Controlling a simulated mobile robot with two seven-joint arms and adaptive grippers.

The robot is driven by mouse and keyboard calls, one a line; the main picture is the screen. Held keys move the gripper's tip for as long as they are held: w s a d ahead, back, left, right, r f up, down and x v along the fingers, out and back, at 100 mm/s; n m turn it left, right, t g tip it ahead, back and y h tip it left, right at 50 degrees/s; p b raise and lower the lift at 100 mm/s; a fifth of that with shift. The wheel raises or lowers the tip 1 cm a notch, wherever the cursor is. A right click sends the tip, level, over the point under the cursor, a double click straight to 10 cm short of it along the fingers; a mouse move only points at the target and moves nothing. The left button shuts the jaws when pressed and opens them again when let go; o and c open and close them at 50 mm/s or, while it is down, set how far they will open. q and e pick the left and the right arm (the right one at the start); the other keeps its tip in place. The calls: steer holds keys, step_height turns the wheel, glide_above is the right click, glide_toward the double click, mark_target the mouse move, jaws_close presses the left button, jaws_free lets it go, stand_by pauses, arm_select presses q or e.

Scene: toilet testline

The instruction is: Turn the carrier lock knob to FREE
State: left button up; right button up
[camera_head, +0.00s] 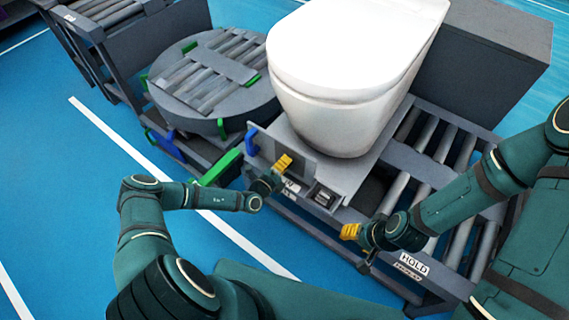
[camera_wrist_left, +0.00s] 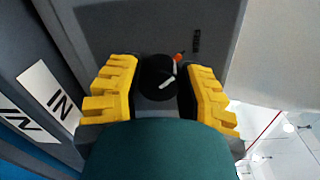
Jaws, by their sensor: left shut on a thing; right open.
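The carrier lock knob (camera_wrist_left: 159,78) is round and black with a white pointer line, on the grey front panel of the carrier (camera_head: 310,168). An orange-red mark shows beside it at its upper right, and a dark label above right is too small to read. My left gripper (camera_head: 283,163) is at this panel, and its yellow fingers (camera_wrist_left: 158,90) stand on either side of the knob, shut on it. In the head view the gripper hides the knob. The pointer slants toward the upper right in the wrist view. My right gripper (camera_head: 350,231) is open and empty, in front of the roller conveyor.
A white toilet (camera_head: 345,60) stands on the carrier. A small dark box (camera_head: 323,196) sits right of the left gripper. A round roller turntable (camera_head: 215,115) with green and blue parts is at left. A HOLD label (camera_head: 414,264) marks the conveyor's front rail. Blue floor (camera_head: 60,190) is open at left.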

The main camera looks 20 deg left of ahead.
arm_select(q)
steer(key=o, duration=1.2)
steer(key=shift+s, duration=0.1)
steer(key=v, duration=1.1)
steer(key=shift+s, duration=0.4)
steer(key=shift+r, duration=0.1)
